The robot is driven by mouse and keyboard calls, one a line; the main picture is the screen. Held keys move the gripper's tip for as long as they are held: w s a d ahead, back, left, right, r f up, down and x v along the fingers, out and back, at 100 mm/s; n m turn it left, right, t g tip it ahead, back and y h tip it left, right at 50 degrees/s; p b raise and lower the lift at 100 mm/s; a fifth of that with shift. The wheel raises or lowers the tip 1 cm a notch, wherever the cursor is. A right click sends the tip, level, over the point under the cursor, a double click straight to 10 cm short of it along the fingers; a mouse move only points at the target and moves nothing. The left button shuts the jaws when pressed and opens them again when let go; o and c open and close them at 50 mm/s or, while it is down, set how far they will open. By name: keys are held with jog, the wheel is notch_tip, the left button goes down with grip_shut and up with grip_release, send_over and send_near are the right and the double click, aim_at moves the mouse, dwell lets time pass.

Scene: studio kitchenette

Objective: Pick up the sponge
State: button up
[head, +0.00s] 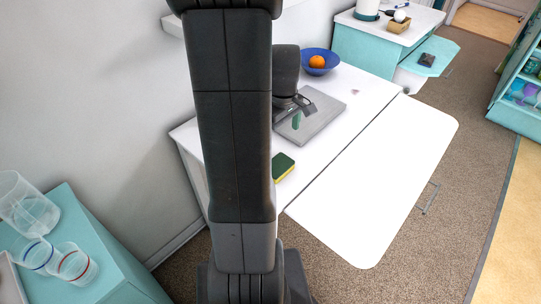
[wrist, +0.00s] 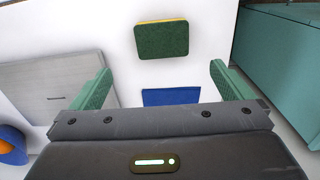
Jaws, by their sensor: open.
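The sponge (head: 283,166) is green with a yellow layer and lies flat on the white counter, partly hidden by my arm in the head view. In the wrist view the sponge (wrist: 161,42) lies beyond my fingertips, roughly centred between them and apart from both. My gripper (wrist: 163,84) is open and empty, with green finger pads spread wide. In the head view my gripper (head: 297,113) shows above the grey board, with one green pad clearly visible.
A grey board (head: 322,122) lies beside the sponge. A blue bowl (head: 332,57) holding an orange (head: 317,62) stands farther back. A flat blue item (wrist: 171,96) shows between my fingers, partly covered by my gripper. The white leaf (head: 385,180) at right is bare.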

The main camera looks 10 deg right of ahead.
send_over(280, 166)
jog(key=f, duration=0.8)
jog(key=shift+w+d+f, duration=0.15)
jog(key=shift+w+f, duration=0.05)
jog(key=shift+w, duration=0.05)
jog(key=shift+s+f, duration=0.2)
jog(key=shift+f, duration=2.45)
jog(key=c, duration=0.9)
jog(key=shift+o, duration=0.2)
jog(key=shift+r, duration=0.1)
notch_tip(280, 166, up, 10)
